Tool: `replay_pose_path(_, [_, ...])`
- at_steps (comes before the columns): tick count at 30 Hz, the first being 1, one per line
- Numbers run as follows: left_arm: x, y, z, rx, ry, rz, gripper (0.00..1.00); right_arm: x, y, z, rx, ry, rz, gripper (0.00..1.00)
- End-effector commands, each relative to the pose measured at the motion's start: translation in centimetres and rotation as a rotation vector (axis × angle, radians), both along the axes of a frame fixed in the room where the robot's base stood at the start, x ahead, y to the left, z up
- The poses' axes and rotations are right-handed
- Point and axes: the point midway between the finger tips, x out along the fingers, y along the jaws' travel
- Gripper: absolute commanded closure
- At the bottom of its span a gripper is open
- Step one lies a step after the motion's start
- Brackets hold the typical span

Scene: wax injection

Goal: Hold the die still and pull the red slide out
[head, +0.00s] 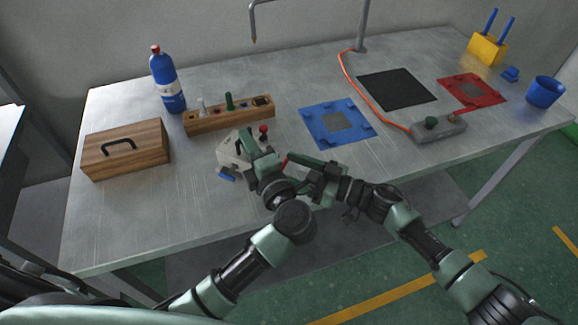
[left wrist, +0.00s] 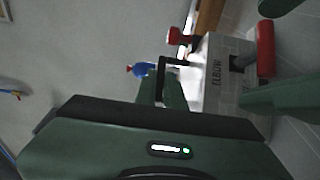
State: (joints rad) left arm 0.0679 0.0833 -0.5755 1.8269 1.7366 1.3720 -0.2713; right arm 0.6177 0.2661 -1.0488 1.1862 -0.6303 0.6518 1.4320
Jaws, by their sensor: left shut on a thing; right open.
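The grey die (head: 230,153) sits on the metal table and shows in the left wrist view marked ELBOW (left wrist: 217,75). My left gripper (head: 246,145) is over the die and shut on it. The red slide (left wrist: 265,49) sticks out of the die's side; in the head view only a bit of its red end (head: 284,161) shows. My right gripper (head: 294,163) is open, its green fingers on either side of the red slide's end, with a gap visible. A red knob (head: 263,128) stands at the die's far side. My grippers hide much of the die.
A wooden rack (head: 215,119) with small tools is behind the die. A wooden box (head: 110,155) and blue bottle (head: 168,85) stand left. A blue plate (head: 320,128), black mat (head: 405,82), red plate (head: 485,88) and grey pedal unit (head: 450,130) lie right.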

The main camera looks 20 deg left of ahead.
Motion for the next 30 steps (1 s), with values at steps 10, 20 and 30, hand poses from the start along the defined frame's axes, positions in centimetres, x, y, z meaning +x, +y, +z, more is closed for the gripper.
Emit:
replay_pose_path(10, [0.0, 0.0, -0.2, -0.001, 0.005, 0.000, 1.00, 0.1, 0.5, 0.0, 0.000, 0.000, 0.000, 0.34])
replay_pose_path(20, [-0.1, 0.0, -0.2, -0.001, 0.005, 0.000, 1.00, 0.1, 0.5, 0.0, 0.000, 0.000, 0.000, 1.00])
replay_pose_path(30, [-0.1, 0.0, -0.3, -0.001, 0.006, 0.001, 1.00, -0.4, -2.1, -0.1, -0.002, 0.000, -0.001, 1.00])
